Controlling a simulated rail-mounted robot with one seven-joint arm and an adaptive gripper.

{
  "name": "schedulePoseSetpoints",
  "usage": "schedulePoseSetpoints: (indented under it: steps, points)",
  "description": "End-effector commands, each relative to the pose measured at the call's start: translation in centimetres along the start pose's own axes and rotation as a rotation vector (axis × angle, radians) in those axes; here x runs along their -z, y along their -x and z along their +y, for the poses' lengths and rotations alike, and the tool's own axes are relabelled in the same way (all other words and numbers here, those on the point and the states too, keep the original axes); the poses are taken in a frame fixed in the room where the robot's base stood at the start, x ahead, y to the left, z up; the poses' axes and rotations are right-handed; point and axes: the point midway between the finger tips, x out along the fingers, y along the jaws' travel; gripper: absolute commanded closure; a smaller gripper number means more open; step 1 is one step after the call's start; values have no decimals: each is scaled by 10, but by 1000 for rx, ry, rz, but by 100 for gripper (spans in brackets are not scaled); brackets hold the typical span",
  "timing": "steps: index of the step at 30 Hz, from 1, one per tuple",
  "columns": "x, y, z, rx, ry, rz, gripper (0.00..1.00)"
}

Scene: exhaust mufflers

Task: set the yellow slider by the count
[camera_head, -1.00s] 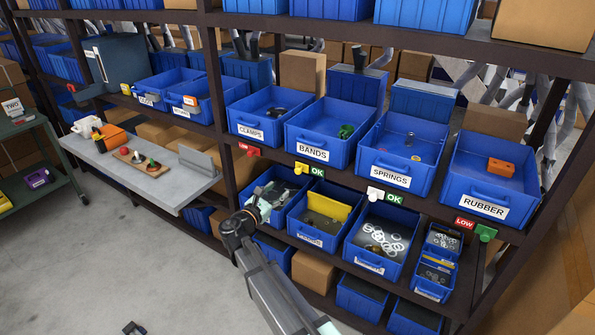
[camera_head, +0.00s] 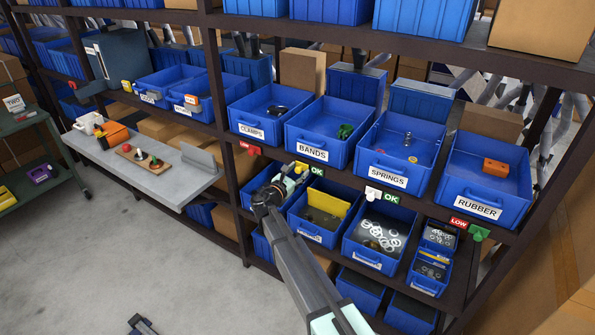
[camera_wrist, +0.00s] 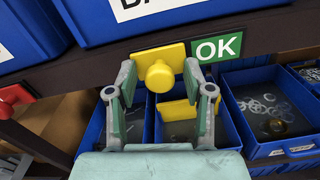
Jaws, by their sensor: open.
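The yellow slider (camera_head: 301,167) sits on the shelf edge below the bin labelled BANDS (camera_head: 312,150). In the wrist view the slider (camera_wrist: 159,75) is a yellow plate with a round knob, and a green OK sign (camera_wrist: 217,49) shows just right of it. My gripper (camera_wrist: 159,68) is open, with one finger left and one right of the knob. Both fingers look apart from the knob. In the head view my gripper (camera_head: 292,176) is at the slider and partly hides it. Green items (camera_head: 345,131) lie in the BANDS bin; their number is hard to tell.
A red slider (camera_head: 254,151) is to the left, a white slider (camera_head: 373,193) and a green slider (camera_head: 478,233) to the right. Open bins (camera_head: 376,240) stand on the shelf below. A grey side table (camera_head: 180,187) is at left.

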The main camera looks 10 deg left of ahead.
Motion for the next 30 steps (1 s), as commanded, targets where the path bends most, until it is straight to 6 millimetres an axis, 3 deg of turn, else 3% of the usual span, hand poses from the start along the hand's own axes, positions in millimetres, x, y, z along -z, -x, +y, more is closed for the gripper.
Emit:
schedulePoseSetpoints:
  steps: [5, 9, 10, 17, 27, 30]
  points:
    - [0, 0, 0, 0, 0, 0, 48]
    - [0, 0, 0, 0, 0, 0, 98]
    - [0, 0, 0, 0, 0, 0, 100]
    - [0, 1, -4, 1, 0, -1, 100]
    - [-9, 2, -61, 2, -1, -3, 100]
    - [-13, 1, -66, 1, 0, -2, 100]
